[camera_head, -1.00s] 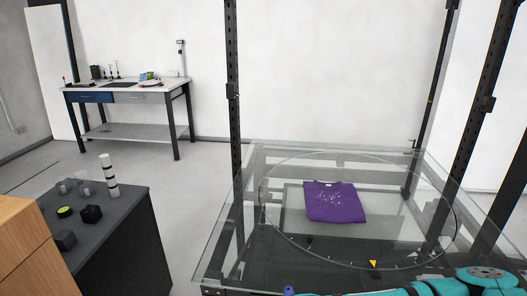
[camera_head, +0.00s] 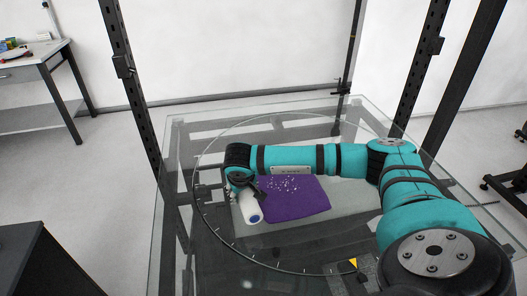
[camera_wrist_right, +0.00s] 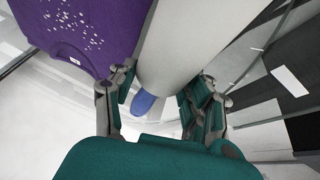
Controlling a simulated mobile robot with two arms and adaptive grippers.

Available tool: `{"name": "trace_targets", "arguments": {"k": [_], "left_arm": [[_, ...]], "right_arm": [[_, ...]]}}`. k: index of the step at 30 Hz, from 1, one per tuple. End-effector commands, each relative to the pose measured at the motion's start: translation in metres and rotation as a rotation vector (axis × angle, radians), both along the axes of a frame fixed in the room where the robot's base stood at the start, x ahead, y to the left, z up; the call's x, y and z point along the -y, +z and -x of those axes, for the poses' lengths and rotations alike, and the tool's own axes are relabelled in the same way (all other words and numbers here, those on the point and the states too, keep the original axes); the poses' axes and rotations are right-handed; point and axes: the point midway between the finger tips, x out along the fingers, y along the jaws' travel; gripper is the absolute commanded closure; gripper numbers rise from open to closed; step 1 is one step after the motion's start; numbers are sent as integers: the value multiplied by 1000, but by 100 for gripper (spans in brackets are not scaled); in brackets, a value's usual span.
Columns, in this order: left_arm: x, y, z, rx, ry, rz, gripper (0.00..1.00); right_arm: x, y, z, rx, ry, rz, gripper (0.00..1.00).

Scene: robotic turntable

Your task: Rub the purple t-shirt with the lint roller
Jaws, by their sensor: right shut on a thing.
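The purple t-shirt (camera_head: 297,200) lies folded on a pale square on the glass turntable, with white specks near its top. It also shows at the upper left of the right wrist view (camera_wrist_right: 85,30). My right gripper (camera_head: 244,190) is at the shirt's left edge, shut on the lint roller (camera_head: 250,207), a white cylinder with a blue end. In the right wrist view the roller (camera_wrist_right: 185,45) stands between the fingers (camera_wrist_right: 158,103), beside the shirt. Whether roller and shirt touch cannot be told. My forearm covers the shirt's far edge. My left gripper is not in view.
The glass table (camera_head: 180,250) has a dark upright post (camera_head: 140,95) at its left and more posts at the right. A yellow marker (camera_head: 353,263) sits at the ring's front. A workbench (camera_head: 40,70) stands far left, and a dark cabinet (camera_head: 40,265) front left.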

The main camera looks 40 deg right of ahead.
Motion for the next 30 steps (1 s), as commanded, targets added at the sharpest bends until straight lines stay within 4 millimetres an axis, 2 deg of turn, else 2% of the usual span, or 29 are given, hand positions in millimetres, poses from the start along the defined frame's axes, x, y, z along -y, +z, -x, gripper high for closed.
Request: {"name": "trace_targets", "arguments": {"k": [1,6,12,20,30], "left_arm": [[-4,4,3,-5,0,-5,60],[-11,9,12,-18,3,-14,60],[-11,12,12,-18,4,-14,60],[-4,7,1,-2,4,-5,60],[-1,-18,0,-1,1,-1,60]], "right_arm": [[22,10,-9,2,-31,4,76],[77,31,-29,0,-90,4,76],[112,46,-38,-1,-125,6,76],[120,41,-39,-4,-132,6,76],[119,7,-38,-4,-132,7,77]]}}
